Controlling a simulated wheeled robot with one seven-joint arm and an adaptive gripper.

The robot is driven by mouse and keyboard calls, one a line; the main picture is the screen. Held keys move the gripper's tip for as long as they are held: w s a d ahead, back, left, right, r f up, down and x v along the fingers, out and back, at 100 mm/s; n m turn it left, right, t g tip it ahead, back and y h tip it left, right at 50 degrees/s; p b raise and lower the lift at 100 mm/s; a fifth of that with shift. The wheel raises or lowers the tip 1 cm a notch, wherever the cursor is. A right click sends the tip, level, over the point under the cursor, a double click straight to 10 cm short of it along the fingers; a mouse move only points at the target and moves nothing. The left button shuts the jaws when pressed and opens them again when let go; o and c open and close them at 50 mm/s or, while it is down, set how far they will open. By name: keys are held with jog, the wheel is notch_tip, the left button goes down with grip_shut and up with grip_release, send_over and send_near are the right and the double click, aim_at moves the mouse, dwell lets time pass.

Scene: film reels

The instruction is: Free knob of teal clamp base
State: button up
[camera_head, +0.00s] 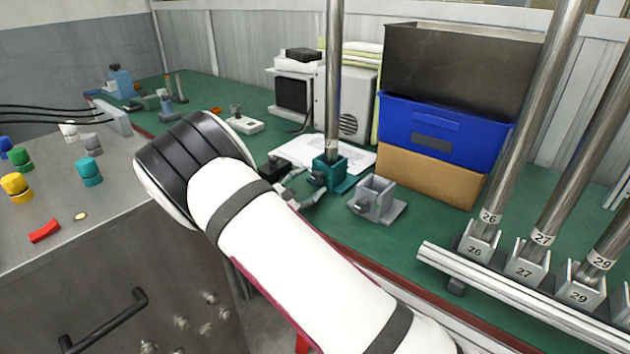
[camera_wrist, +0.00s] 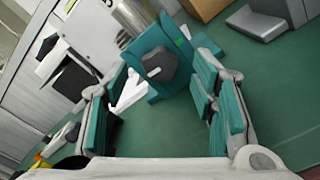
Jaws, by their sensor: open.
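The teal clamp base (camera_head: 340,184) stands on the green bench with an upright metal pole (camera_head: 333,80) in it. In the wrist view the teal clamp base (camera_wrist: 150,38) lies ahead, with its dark, lobed knob (camera_wrist: 160,64) facing my gripper. My gripper (camera_wrist: 160,80) is open, with teal finger pads on both sides and the knob ahead between the fingertips. I see no contact with the knob. In the head view my gripper (camera_head: 302,186) is just left of the teal base, partly hidden by my arm. The knob is small there.
A grey clamp base (camera_head: 374,202) stands empty right of the teal one. White papers (camera_head: 290,150) lie behind. A blue crate (camera_head: 440,133) rests on a cardboard box (camera_head: 430,178). Numbered poles stand in a rack (camera_head: 520,290) at right. A metal console (camera_head: 110,215) is at left.

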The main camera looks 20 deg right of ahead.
aim_at(315, 178)
jog(key=shift+x, duration=1.65)
jog(key=c, duration=1.2)
jog(key=shift+o, duration=0.2)
jog(key=shift+n, duration=0.8)
jog(key=o, duration=1.2)
jog(key=shift+c, duration=0.2)
jog(key=v, duration=1.2)
